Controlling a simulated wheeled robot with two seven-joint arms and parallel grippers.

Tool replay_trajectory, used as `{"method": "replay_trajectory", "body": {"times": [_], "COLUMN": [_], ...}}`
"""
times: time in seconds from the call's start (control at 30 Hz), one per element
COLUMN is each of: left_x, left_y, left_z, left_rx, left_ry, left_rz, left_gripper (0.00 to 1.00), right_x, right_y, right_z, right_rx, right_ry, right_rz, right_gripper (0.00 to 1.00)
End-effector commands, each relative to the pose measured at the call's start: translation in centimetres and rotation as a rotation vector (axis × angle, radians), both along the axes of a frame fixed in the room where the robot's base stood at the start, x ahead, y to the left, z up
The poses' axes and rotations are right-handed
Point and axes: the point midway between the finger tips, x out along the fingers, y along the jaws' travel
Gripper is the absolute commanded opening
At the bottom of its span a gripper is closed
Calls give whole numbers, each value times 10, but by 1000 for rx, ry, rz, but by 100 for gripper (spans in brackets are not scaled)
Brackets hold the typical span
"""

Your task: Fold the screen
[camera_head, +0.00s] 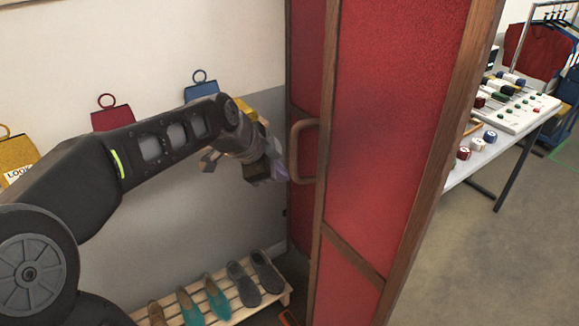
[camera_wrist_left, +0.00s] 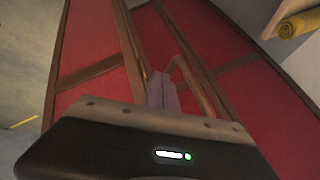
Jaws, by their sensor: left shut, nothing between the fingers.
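The red folding screen (camera_head: 390,130) with brown wooden frames stands upright in the middle of the head view. Its panels meet at an angle. A brown loop handle (camera_head: 294,150) sticks out from the frame on its left side. My left gripper (camera_head: 281,174) is shut and empty right beside this handle. Whether it touches the handle, I cannot tell. In the left wrist view the shut fingers (camera_wrist_left: 163,92) lie just left of the handle (camera_wrist_left: 196,88), in front of the red panels (camera_wrist_left: 95,50). My right gripper is in neither view.
A low slatted shoe rack (camera_head: 238,312) with several shoes stands by the wall at the screen's left foot. Coloured bags (camera_head: 112,118) hang on the wall behind my arm. A table (camera_head: 515,145) with a control panel stands right of the screen. The floor at lower right is clear.

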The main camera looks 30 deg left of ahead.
Motion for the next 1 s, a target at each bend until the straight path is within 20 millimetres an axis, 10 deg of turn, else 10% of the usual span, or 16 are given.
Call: {"method": "replay_trajectory", "body": {"times": [0.23,1.0], "left_x": [30,66], "left_y": [-4,19], "left_z": [-40,-41], "left_rx": [-2,0], "left_ry": [5,-1], "left_rz": [0,-4], "left_gripper": [0,0], "right_x": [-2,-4], "right_y": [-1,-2], "right_z": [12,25], "right_rx": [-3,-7], "right_ry": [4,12], "right_rz": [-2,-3], "right_gripper": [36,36]}}
